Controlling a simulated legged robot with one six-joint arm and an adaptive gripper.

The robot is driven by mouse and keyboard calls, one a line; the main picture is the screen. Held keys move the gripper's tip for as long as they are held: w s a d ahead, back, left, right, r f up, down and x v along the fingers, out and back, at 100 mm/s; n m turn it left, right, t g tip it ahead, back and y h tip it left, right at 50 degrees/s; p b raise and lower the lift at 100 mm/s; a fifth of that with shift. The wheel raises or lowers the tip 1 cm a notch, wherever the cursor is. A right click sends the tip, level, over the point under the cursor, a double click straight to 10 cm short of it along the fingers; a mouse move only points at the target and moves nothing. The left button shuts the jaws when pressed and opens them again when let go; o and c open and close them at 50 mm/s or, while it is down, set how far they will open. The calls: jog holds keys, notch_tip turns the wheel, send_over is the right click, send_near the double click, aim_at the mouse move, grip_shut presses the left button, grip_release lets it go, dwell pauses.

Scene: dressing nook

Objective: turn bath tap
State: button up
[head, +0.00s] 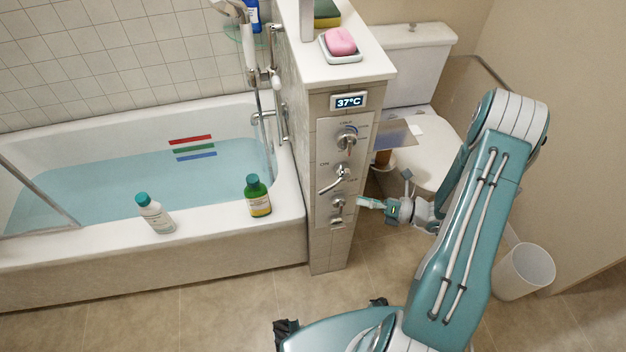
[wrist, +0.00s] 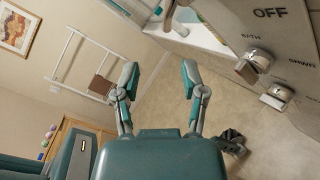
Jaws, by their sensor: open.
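The tap panel (head: 325,222) is on the tiled end of the half-wall, under a 37°C display. It has an upper round control (head: 347,139), a middle lever (head: 333,181) slanting down to the left, and a small lower control (head: 337,204). The wrist view shows OFF, BATH and SHOWER lettering beside two metal controls, one of them a stubby knob (wrist: 255,64). My gripper (head: 367,203) is just right of the panel, level with the lower control. Its fingers (wrist: 160,76) are apart and empty, with the controls off to their right.
The bathtub (head: 270,240) holds water; a white bottle (head: 155,214) and a green bottle (head: 258,197) stand on its rim. A toilet (head: 420,140) is behind my gripper, and a white bin (head: 524,271) is at right.

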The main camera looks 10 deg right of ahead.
aim_at(324, 192)
jog(key=shift+m+t, duration=0.4)
jog(key=shift+m, duration=0.1)
jog(key=x, duration=0.7)
jog(key=f+x, duration=0.1)
jog(key=x, duration=0.3)
jog(key=shift+w+f, duration=0.15)
jog(key=shift+w, duration=0.1)
jog(key=shift+d, duration=0.15)
jog(key=shift+d, duration=0.1)
